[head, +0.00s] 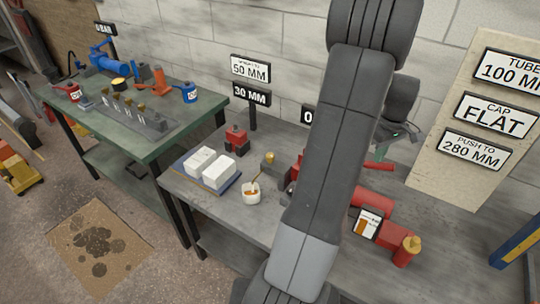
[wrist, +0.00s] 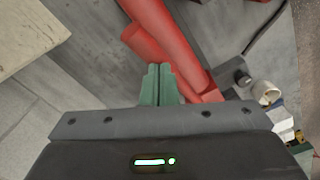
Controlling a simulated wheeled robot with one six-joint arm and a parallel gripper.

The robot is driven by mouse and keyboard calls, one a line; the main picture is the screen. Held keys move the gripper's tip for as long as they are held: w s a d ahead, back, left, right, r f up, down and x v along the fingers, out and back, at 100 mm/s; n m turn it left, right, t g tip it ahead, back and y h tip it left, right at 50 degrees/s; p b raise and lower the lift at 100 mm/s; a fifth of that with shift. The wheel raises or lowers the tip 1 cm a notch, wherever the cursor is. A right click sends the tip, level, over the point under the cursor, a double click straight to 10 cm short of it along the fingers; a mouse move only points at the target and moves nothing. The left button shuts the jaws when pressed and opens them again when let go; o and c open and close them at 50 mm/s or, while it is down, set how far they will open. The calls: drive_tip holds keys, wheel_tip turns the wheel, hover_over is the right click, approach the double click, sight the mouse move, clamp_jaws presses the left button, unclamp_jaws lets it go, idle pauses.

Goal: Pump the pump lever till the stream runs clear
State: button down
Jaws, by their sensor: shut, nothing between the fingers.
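The red pump lever shows in the head view (head: 378,166) as a short bar sticking out right of my arm. In the wrist view a long red bar (wrist: 165,38) and a wider red part lie just beyond my fingers; I cannot tell which is the lever. My gripper (wrist: 160,70) has its green fingers shut together and empty, close to the red parts; contact cannot be told. The red pump body (head: 372,198) is partly hidden by my arm. A white cup (head: 251,194) holding something amber stands under a thin amber-brown line by the brass fitting (head: 269,158).
A white card with an orange-brown patch (head: 367,224) sits by a red cylinder with a yellow top (head: 405,250). White blocks lie on a blue tray (head: 214,188). A signboard (head: 478,120) stands at right. A green bench (head: 150,148) with tools is at left.

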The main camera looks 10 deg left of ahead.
idle(0.4)
wheel_tip(320, 180, down, 9)
drive_tip(key=b, duration=0.5)
drive_tip(key=shift+r+b, duration=0.2)
drive_tip(key=shift+b, duration=0.15)
wheel_tip(320, 180, up, 9)
drive_tip(key=p, duration=0.6)
drive_tip(key=shift+f, duration=0.25)
wheel_tip(320, 180, down, 8)
drive_tip(key=b, duration=0.5)
drive_tip(key=shift+f, duration=0.2)
wheel_tip(320, 180, up, 8)
drive_tip(key=p, duration=0.5)
drive_tip(key=shift+r+p, duration=0.2)
drive_tip(key=shift+p, duration=0.15)
drive_tip(key=shift+d, duration=0.1)
